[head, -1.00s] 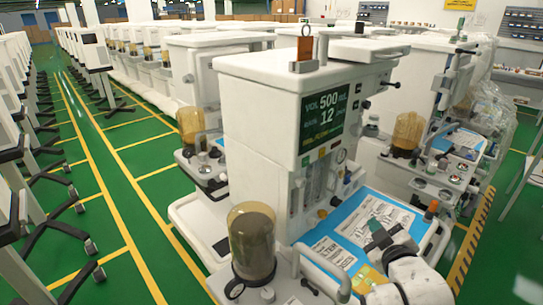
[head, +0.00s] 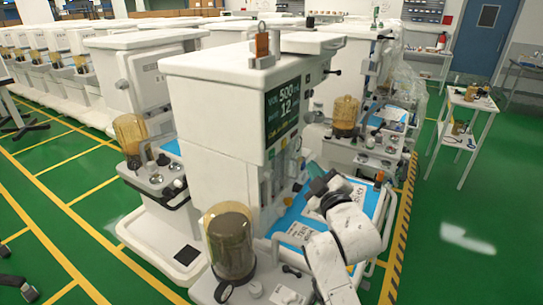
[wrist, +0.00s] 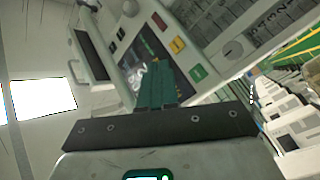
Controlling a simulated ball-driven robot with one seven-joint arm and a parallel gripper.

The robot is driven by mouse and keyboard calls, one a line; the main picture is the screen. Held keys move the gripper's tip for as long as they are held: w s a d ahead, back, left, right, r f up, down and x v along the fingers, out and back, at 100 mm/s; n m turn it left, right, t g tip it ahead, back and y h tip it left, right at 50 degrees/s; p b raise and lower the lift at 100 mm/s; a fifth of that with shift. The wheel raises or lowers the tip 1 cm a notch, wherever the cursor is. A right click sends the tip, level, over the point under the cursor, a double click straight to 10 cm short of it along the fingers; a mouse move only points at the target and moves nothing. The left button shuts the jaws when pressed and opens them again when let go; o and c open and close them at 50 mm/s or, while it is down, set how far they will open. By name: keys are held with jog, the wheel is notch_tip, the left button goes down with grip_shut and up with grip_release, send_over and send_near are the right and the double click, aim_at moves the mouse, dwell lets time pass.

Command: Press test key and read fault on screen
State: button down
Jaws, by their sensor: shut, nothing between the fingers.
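The near white anaesthesia cart has a dark screen (head: 282,105) on its front, seen at a slant; it reads VOL 500 and 12 in pale figures. The screen also shows in the wrist view (wrist: 147,62), turned and partly hidden by my fingers. Beside it there are a red key (wrist: 159,22), a yellow key (wrist: 177,45) and a green key (wrist: 198,72); their labels are too small to read. My gripper (head: 318,182) is in front of the cart, below the screen. Its green fingers (wrist: 155,88) are together and empty. Contact with the panel cannot be told.
A blue work surface with papers (head: 300,232) lies under my arm. An amber bellows dome (head: 230,240) stands at the cart's near corner. Another cart with an amber dome (head: 345,112) stands close on the right. Green floor is free at the far right, near a white trolley (head: 465,105).

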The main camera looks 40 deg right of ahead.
aim_at(275, 150)
jog(key=w+a+b, duration=0.2)
jog(key=w+b, duration=0.2)
jog(key=w, duration=0.3)
jog(key=shift+w+a+b, duration=0.35)
jog(key=shift+a, duration=0.05)
jog(key=shift+w, duration=0.1)
dwell(1.7)
jog(key=shift+w+a, duration=0.1)
jog(key=shift+w, duration=0.2)
jog(key=shift+w+a+b, duration=0.2)
jog(key=shift+w+b, duration=0.2)
dwell(0.7)
jog(key=shift+s, duration=0.15)
jog(key=shift+s+d+p, duration=0.3)
jog(key=shift+s+p, duration=0.3)
jog(key=shift+s, duration=0.1)
